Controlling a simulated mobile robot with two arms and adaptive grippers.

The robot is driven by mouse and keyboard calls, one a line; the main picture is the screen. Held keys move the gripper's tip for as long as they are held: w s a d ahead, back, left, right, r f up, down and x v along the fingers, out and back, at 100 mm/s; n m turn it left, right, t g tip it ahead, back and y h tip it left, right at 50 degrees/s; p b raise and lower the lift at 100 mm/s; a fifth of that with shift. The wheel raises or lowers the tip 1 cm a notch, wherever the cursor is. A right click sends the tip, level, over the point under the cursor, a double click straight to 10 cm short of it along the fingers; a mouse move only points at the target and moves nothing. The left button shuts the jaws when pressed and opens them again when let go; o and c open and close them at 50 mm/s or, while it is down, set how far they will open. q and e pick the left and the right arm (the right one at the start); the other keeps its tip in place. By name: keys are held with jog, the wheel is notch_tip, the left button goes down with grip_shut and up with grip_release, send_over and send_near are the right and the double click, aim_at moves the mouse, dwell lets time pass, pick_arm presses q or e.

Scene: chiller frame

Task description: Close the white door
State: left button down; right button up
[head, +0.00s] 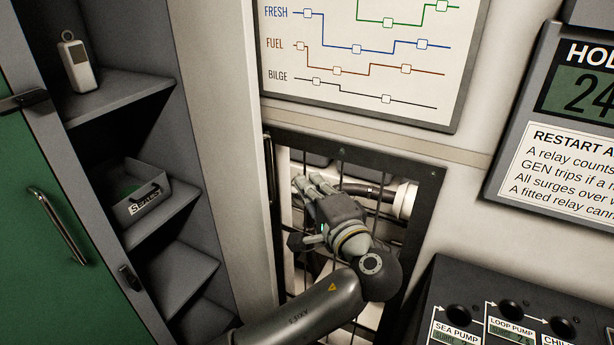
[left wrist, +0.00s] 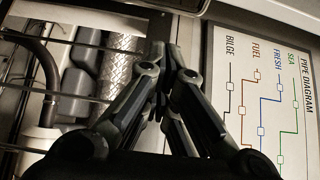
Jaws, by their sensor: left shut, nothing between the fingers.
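The white door cannot be told for certain. A tall pale upright panel (head: 215,120) stands between the shelves and a black-framed opening (head: 425,190), and I cannot tell whether it is a door or a fixed wall. My left gripper (head: 308,186) is in front of the dark bars of this opening, its fingertips near the upper left part. In the left wrist view, the left gripper (left wrist: 172,52) has its fingers together with nothing between them, and bars and pipes show beside it. I cannot tell whether it touches anything. My right gripper is not in view.
Pipes (head: 402,198) lie behind the bars. A pipe diagram (head: 370,60) hangs above. A green door with a handle (head: 58,225) and open shelves (head: 115,97) are at left. A pump panel (head: 440,290) stands at lower right, below a display board (head: 515,110).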

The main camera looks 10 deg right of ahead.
aim_at(271, 159)
pick_arm(q)
jog(key=w+a+p, duration=0.4)
jog(key=w+a, duration=0.1)
jog(key=w, duration=0.1)
jog(key=shift+a, duration=0.4)
jog(key=shift+f, duration=0.1)
jog(key=shift+s, duration=0.15)
